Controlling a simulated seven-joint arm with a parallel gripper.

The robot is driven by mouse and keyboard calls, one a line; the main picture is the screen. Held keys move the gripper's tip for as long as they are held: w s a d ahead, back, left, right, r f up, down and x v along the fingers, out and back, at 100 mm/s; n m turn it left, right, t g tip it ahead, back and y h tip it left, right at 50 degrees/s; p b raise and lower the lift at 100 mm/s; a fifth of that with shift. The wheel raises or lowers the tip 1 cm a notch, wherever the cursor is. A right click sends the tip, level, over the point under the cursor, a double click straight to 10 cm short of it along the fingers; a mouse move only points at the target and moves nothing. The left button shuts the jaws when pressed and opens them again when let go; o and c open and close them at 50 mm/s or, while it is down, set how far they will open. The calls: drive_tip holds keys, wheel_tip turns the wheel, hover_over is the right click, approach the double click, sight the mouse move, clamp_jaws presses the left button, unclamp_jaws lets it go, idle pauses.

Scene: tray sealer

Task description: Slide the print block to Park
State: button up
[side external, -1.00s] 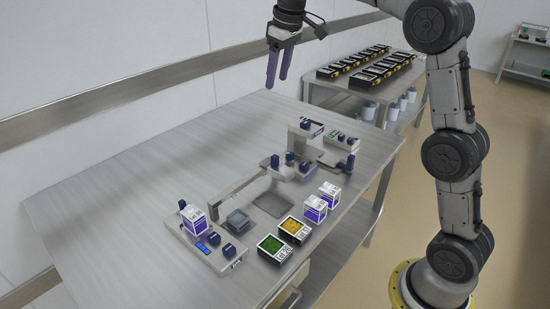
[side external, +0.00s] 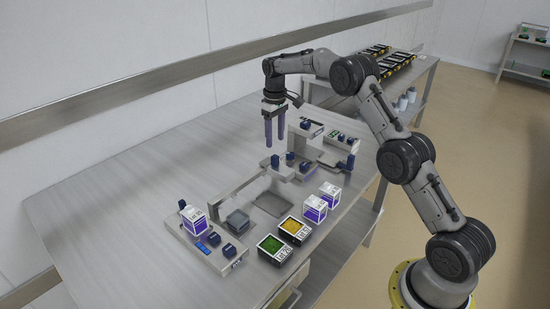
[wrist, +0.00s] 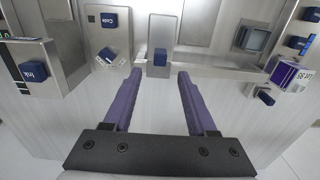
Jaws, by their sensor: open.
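My gripper (side external: 275,149) hangs open and empty, fingers down, above the back part of the sealer. In the wrist view, its purple fingers (wrist: 159,78) are spread on either side of a blue knob (wrist: 159,56) standing on a grey block. The fingers appear short of this knob, with no contact visible. A panel with a blue Code knob (wrist: 109,19) and a lower blue knob (wrist: 106,57) lies left of it. A blue Ink knob (wrist: 33,71) is farther left. I cannot read a Park mark or tell for certain which part is the print block.
A metal rail (wrist: 212,70) runs right of the knob towards a grey tray (wrist: 255,40) and a purple-white carton (wrist: 285,75). Green (side external: 274,246) and yellow (side external: 294,229) trays sit at the front. The tabletop (side external: 110,190) on the left is clear.

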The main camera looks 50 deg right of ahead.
sight(275, 156)
wheel_tip(275, 156, down, 8)
drive_tip(key=shift+f, duration=0.2)
clamp_jaws()
idle(0.4)
idle(1.1)
